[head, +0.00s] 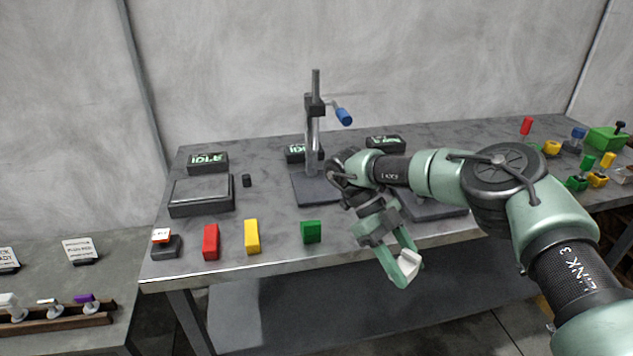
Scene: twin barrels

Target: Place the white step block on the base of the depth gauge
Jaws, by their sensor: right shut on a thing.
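The white step block (409,261) is between the fingertips of my right gripper (405,267), which is shut on it. The fingers cover part of the block. My right gripper hangs in front of the table's front edge, fingers pointing down. The depth gauge (314,130) stands farther back on the table, with an upright metal post and a blue-ended handle. Its dark flat base (312,188) lies up and to the left of the gripper in the picture. No block shows on the visible part of the base; my right arm is close to its right side. My left gripper is out of view.
Red (211,242), yellow (252,237) and green (311,232) blocks stand along the front of the grey table (280,255). A dark platform (202,196) is at left, a small black block (246,181) beside it. Several coloured parts lie at the far right.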

